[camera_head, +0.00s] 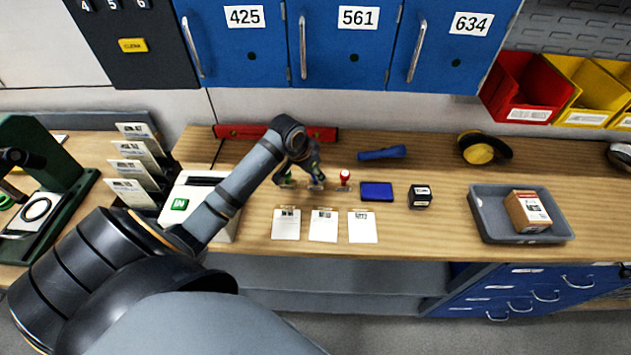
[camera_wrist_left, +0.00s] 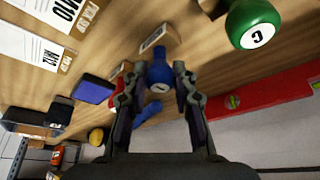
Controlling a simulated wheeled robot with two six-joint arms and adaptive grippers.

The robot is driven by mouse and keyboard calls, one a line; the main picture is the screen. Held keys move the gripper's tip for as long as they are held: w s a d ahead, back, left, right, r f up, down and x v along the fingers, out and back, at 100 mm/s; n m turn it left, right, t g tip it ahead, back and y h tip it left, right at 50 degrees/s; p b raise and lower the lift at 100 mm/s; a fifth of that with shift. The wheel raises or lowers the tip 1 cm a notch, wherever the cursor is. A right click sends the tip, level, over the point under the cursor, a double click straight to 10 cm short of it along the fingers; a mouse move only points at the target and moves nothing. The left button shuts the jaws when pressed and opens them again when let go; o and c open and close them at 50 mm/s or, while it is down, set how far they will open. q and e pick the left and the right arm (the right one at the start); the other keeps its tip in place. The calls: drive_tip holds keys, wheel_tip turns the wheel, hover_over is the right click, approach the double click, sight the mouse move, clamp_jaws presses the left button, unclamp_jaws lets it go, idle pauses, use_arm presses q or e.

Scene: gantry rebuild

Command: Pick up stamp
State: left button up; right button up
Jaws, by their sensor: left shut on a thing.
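My left gripper (camera_head: 304,176) reaches down over the bench behind the white cards. In the left wrist view its fingers (camera_wrist_left: 160,84) are shut on the blue knob of a stamp (camera_wrist_left: 158,73), whose base points away from the camera. Whether that base touches the bench is hard to tell. A green stamp (camera_wrist_left: 253,24) stands beside it, and it shows left of the gripper in the head view (camera_head: 287,181). A red stamp (camera_head: 345,177) stands to the right, partly behind a finger in the wrist view. My right gripper is not seen.
A blue ink pad (camera_head: 377,191) and a black block (camera_head: 420,196) lie to the right. Three white cards (camera_head: 323,226) lie in front. A grey tray (camera_head: 485,216) holds a box (camera_head: 527,211). A red level (camera_head: 232,131) lies along the back.

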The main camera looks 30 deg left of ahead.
use_arm(q)
clamp_jaws()
drive_tip(key=shift+r, duration=0.1)
drive_tip(key=shift+r+b, duration=0.3)
wheel_tip(320, 180, up, 2)
drive_tip(key=shift+r+b, duration=0.25)
drive_tip(key=shift+b, duration=0.3)
drive_tip(key=s+d+r+p, duration=0.3)
drive_tip(key=d+r, duration=0.2)
drive_tip(key=d, duration=0.1)
drive_tip(key=s+d+r+p, duration=0.2)
drive_tip(key=d+r, duration=0.2)
drive_tip(key=d, duration=0.2)
drive_tip(key=shift+s+d+r+p, duration=0.4)
